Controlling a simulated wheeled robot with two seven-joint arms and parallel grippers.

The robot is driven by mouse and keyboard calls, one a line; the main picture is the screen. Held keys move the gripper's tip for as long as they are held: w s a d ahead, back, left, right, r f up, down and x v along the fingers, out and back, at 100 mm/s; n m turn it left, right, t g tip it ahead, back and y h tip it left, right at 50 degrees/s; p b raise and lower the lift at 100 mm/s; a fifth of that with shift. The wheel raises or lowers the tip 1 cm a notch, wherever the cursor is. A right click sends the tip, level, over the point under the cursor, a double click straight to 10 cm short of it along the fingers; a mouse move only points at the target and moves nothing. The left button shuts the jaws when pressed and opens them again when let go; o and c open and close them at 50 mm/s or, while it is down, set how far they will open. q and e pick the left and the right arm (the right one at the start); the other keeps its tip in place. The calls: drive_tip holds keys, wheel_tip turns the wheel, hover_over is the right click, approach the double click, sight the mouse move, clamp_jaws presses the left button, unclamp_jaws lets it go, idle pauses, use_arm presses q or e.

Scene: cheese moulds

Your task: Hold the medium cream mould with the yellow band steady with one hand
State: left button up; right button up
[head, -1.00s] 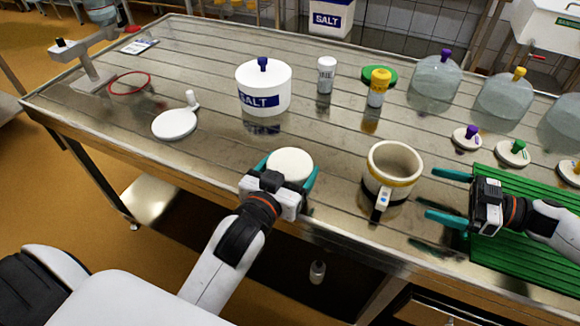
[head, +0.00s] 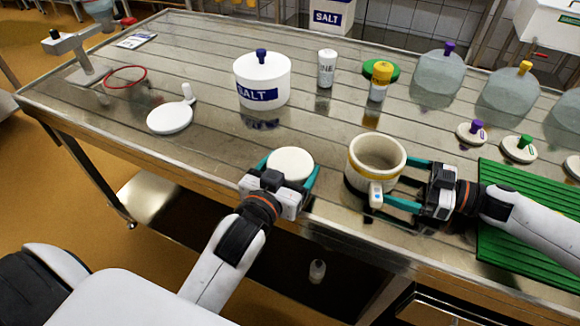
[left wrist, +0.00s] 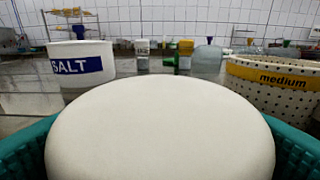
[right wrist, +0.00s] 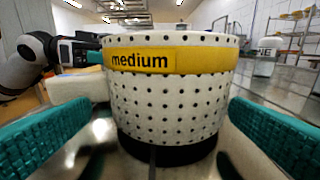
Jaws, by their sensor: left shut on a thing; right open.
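The medium cream mould (head: 373,162) with its yellow band stands upright near the table's front edge. In the right wrist view the perforated mould (right wrist: 170,105) fills the middle, with the word "medium" on its band. My right gripper (head: 404,183) is open, its fingers reaching to either side of the mould; in the right wrist view gaps show between the fingers and its wall. My left gripper (head: 288,175) is shut on a round white cheese (head: 290,163), left of the mould. The cheese (left wrist: 160,130) fills the left wrist view between the teal fingers.
A white salt tub (head: 262,78) stands behind, with a white ladle (head: 170,118) to its left. A green ribbed mat (head: 530,210) lies at the right under my right arm. Lids with coloured knobs (head: 472,131) and shakers (head: 380,80) stand further back.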

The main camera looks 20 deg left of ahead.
drive_tip(key=shift+a, duration=0.55)
drive_tip(key=shift+c, duration=0.6)
clamp_jaws()
drive_tip(key=c, duration=0.5)
unclamp_jaws()
